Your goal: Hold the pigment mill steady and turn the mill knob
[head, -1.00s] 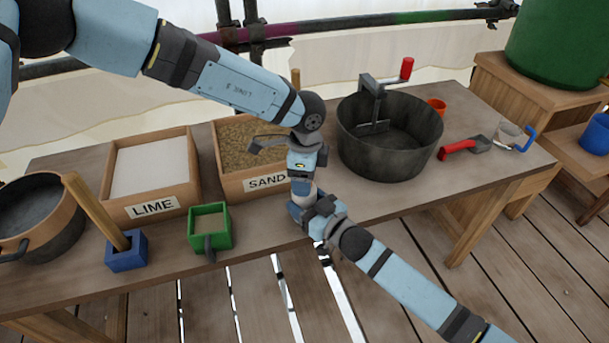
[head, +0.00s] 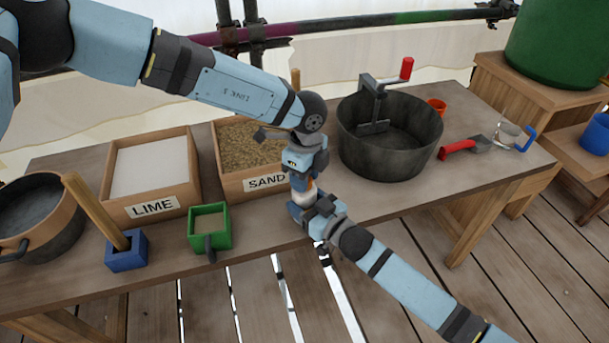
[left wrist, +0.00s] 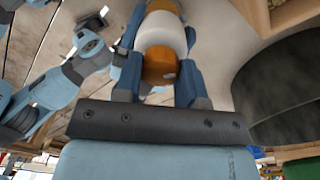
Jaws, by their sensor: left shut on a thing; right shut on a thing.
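The pigment mill stands upright at the table's front edge, its white body (head: 303,199) partly hidden by my grippers. In the left wrist view the mill has a white body (left wrist: 166,35) and an orange mill knob (left wrist: 160,65). My left gripper (head: 302,181) points down from above, shut on the knob, with one finger on each side of it in the left wrist view (left wrist: 161,72). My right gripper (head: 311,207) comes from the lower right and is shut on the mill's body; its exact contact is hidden.
Behind are the sand box (head: 230,190) and lime box (head: 117,212). A dark mixing tub (head: 385,160) stands close on the right. A green box (head: 222,228) and a blue block (head: 126,254) stand on the left. A red-handled trowel (head: 458,147) lies at right.

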